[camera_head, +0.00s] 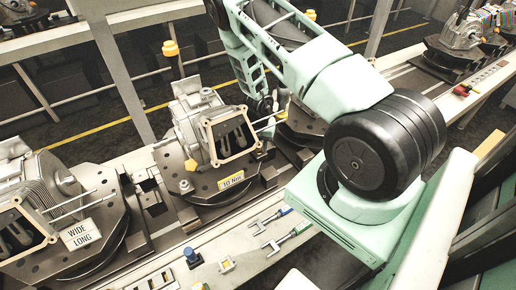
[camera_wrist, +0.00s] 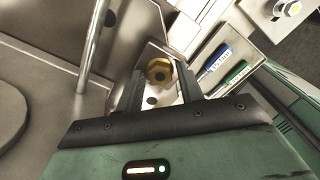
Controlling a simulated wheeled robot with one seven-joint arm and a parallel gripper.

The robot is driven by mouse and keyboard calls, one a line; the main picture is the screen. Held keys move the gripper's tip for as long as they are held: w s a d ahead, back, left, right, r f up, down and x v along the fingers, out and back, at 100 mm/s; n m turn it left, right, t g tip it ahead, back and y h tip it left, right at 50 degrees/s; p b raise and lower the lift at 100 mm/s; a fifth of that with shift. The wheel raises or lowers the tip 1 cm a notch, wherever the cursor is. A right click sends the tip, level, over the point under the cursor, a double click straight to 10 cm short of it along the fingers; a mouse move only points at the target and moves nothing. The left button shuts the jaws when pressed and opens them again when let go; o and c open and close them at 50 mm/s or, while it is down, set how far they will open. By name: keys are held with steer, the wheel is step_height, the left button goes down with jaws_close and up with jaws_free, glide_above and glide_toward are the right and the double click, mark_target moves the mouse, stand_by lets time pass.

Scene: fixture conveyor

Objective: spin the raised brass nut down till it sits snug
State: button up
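The brass nut (camera_wrist: 160,72) shows in the wrist view, on a pale metal surface with a dark hole beside it. My gripper (camera_wrist: 162,84) has its two dark fingers apart, one on each side of the nut. A gap shows between each finger and the nut, so the fingers appear not to touch it. How far the nut stands above its seat cannot be told. In the head view, brass-coloured pieces (camera_head: 190,165) sit by the middle engine casting (camera_head: 205,125) on its round fixture; I cannot tell which matches. My fingers are not clear there.
A silver rod (camera_wrist: 96,45) stands left of my gripper. Blue (camera_wrist: 216,60) and green (camera_wrist: 238,75) marked pieces lie to its right. In the head view, another casting (camera_head: 40,205) with a "WIDE LONG" sign (camera_head: 80,234) stands left. Tools (camera_head: 290,233) lie on the front ledge.

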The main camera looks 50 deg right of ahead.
steer(key=n+b, duration=0.1)
steer(key=n, duration=0.1)
steer(key=shift+f+n+b, duration=0.2)
steer(key=shift+n+b, duration=0.1)
steer(key=shift+b, duration=0.1)
steer(key=n+b, duration=0.1)
steer(key=n, duration=0.1)
steer(key=shift+r+n, duration=0.1)
steer(key=shift+n, duration=0.3)
steer(key=shift+r+n, duration=0.15)
steer(key=shift+n, duration=0.15)
steer(key=n+b, duration=0.1)
steer(key=n, duration=0.2)
steer(key=shift+f+b, duration=0.2)
steer(key=shift+b, duration=0.2)
steer(key=n, duration=0.3)
steer(key=shift+r, duration=0.15)
steer(key=shift+b, duration=0.3)
